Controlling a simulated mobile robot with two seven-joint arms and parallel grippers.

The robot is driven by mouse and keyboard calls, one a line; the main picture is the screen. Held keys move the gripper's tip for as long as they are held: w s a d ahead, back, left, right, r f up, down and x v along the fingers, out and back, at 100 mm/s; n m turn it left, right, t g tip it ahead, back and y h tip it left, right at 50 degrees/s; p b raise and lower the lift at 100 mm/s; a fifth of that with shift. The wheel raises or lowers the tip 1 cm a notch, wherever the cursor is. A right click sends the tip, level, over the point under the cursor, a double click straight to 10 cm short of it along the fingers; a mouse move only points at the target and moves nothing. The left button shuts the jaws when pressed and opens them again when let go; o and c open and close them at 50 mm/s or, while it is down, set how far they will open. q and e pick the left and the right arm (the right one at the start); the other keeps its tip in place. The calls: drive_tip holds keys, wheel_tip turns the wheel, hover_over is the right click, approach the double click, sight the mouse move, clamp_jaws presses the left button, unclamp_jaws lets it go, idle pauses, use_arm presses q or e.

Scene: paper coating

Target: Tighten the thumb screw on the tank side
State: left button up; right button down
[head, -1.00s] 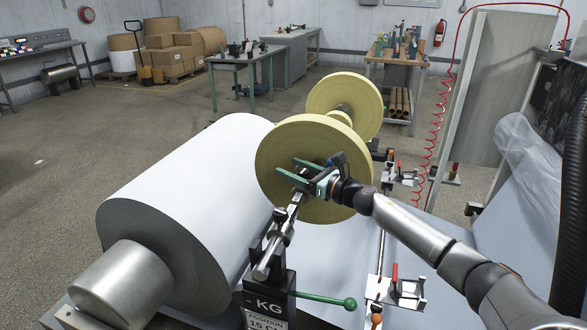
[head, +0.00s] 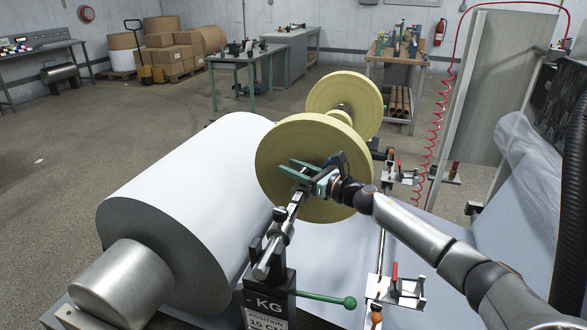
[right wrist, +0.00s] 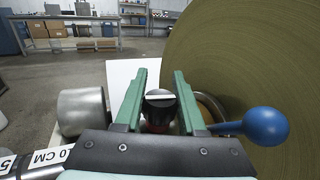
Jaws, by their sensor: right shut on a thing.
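My right gripper (head: 303,170) is at the near face of the front yellow roll (head: 275,150), at the upper end of the slanted metal arm (head: 278,237). In the right wrist view its two green fingers (right wrist: 158,95) stand on either side of a dark round knob with a white line on its top, the thumb screw (right wrist: 159,107). The gripper is shut on this knob. In the head view the fingers and wrist mostly hide the knob. My left gripper is not in view.
A large white paper roll (head: 190,200) lies left of the arm. A green lever (head: 325,299) sticks out from the black KG post (head: 268,300). A blue ball handle (right wrist: 266,126) is close to the right finger. A second yellow roll (head: 350,97) stands behind.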

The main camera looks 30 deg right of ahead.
drive_tip(key=m+h+p, duration=0.1)
drive_tip(key=h+p, duration=0.1)
drive_tip(key=m+h+p, duration=0.1)
drive_tip(key=m+h, duration=0.1)
drive_tip(key=d+m+t+h+p, duration=0.1)
drive_tip(key=h+p, duration=0.1)
drive_tip(key=shift+r+h+p, duration=0.2)
drive_tip(key=shift+h+p, duration=0.15)
drive_tip(key=shift+h, duration=0.05)
drive_tip(key=shift+d+m+h+p, duration=0.15)
drive_tip(key=shift+m+h+p, duration=0.5)
drive_tip(key=shift+m+h, duration=0.2)
drive_tip(key=shift+d+f+m+g+h+p, duration=0.1)
drive_tip(key=shift+d+m+g+h+p, duration=0.15)
drive_tip(key=shift+m+h, duration=0.4)
drive_tip(key=shift+d+f+m+g+h+p, duration=0.1)
drive_tip(key=shift+m+g+h+p, duration=0.2)
drive_tip(key=shift+h, duration=0.6)
drive_tip(key=c, duration=0.5)
unclamp_jaws()
drive_tip(key=shift+d+h, duration=0.15)
drive_tip(key=shift+h, duration=0.15)
